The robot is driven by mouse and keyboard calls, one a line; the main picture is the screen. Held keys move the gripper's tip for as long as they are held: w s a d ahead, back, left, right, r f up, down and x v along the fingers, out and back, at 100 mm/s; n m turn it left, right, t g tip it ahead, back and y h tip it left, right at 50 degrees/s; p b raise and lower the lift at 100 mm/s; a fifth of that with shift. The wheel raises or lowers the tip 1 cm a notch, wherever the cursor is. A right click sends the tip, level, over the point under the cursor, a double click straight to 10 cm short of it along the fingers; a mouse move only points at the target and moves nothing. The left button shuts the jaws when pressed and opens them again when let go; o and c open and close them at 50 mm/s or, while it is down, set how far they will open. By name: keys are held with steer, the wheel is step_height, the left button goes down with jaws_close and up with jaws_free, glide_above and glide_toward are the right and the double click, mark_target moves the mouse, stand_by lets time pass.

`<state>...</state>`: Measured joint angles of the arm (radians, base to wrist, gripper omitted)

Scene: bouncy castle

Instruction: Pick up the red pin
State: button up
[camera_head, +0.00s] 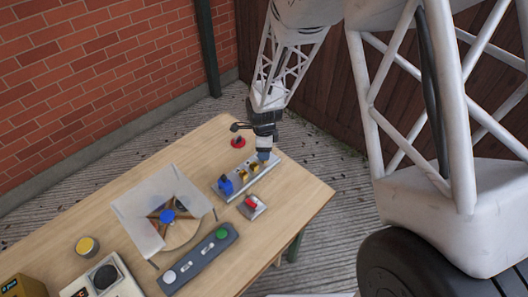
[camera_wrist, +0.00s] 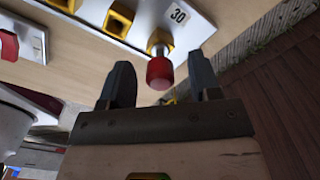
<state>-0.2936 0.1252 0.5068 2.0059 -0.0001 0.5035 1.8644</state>
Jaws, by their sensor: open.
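The red pin (camera_wrist: 160,72) shows in the wrist view as a red cylinder at a yellow socket (camera_wrist: 160,38), near the "30" label on a pale board (camera_wrist: 190,22). My gripper (camera_wrist: 161,84) is open, with one dark finger on each side of the red pin in the picture. I cannot tell whether either finger touches it. In the head view my gripper (camera_head: 264,152) is over the far right end of the pin board (camera_head: 232,192), and the red pin cannot be made out there.
On the board stand a blue piece (camera_head: 226,186) and yellow pieces (camera_head: 243,175). A red switch on a grey box (camera_head: 253,206) is close by. A clear-walled tray (camera_head: 140,205), a button bar (camera_head: 200,262) and a red-based knob (camera_head: 238,142) share the wooden table (camera_head: 300,200).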

steer(key=c, duration=1)
steer(key=shift+r, duration=0.1)
steer(key=shift+r, duration=0.75)
step_height(320, 180, up, 2)
steer(key=shift+r, duration=0.1)
steer(key=s+d, duration=0.1)
steer(key=s, duration=0.4)
steer(key=s+d, duration=0.2)
steer(key=s, duration=0.3)
steer(key=s+d+r, duration=0.1)
steer(key=s, duration=0.4)
steer(key=shift+s+d, duration=0.2)
steer(key=shift+d, duration=0.05)
steer(key=shift+r, duration=0.25)
steer(key=shift+r, duration=1.8)
steer(key=shift+w+a, duration=0.1)
